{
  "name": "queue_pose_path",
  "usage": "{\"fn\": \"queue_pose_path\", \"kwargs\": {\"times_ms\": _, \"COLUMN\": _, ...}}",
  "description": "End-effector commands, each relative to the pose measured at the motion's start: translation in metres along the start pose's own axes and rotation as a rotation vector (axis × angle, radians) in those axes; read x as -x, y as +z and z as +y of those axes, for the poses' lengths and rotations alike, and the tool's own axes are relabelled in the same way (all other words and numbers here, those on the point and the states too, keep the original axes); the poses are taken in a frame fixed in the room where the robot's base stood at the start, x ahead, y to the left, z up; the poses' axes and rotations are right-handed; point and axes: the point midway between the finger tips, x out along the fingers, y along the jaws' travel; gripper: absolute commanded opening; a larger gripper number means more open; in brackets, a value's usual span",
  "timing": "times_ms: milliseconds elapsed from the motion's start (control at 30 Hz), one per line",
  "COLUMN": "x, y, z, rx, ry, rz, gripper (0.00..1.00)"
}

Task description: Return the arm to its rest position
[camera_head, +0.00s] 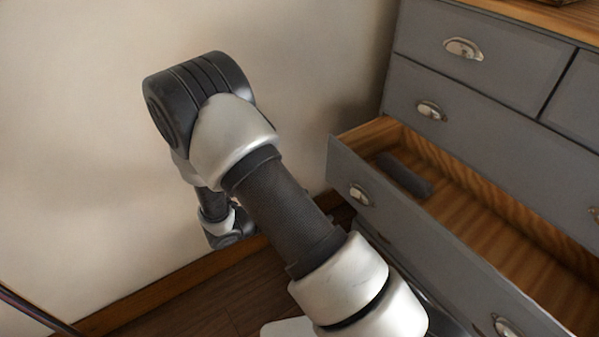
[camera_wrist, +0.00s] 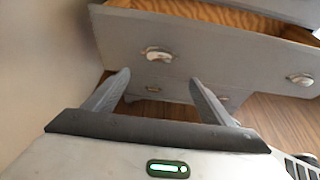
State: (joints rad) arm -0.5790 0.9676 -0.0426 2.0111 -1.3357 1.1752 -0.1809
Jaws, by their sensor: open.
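My arm reaches from the bottom of the head view up toward the wall, then bends down at the elbow; its far end is mostly hidden behind it there. In the wrist view my gripper (camera_wrist: 160,88) is open, with its two fingers spread apart and nothing between them. Beyond the fingers is the front of a grey chest of drawers with metal cup handles. The gripper appears apart from the chest.
The grey chest of drawers (camera_head: 482,88) stands at the right, with one drawer (camera_head: 500,250) pulled open. A dark, oblong object (camera_head: 405,175) lies in that drawer. A pale wall (camera_head: 80,150) is behind my arm. Brown wooden floor (camera_head: 190,312) shows below.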

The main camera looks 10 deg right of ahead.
Motion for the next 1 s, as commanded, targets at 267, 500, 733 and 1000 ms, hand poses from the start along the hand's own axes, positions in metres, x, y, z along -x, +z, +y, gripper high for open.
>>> {"fn": "queue_pose_path", "kwargs": {"times_ms": 267, "x": 0.003, "y": 0.020, "z": -0.005, "rx": -0.075, "ry": -0.041, "rz": 0.027, "gripper": 0.77}}
{"fn": "queue_pose_path", "kwargs": {"times_ms": 500, "x": 0.024, "y": 0.103, "z": -0.049, "rx": -0.491, "ry": -0.266, "rz": 0.196, "gripper": 0.77}}
{"fn": "queue_pose_path", "kwargs": {"times_ms": 733, "x": 0.061, "y": 0.164, "z": -0.103, "rx": -0.959, "ry": -0.479, "rz": 0.410, "gripper": 0.77}}
{"fn": "queue_pose_path", "kwargs": {"times_ms": 1000, "x": 0.118, "y": 0.210, "z": -0.148, "rx": -1.487, "ry": -0.646, "rz": 0.693, "gripper": 0.77}}
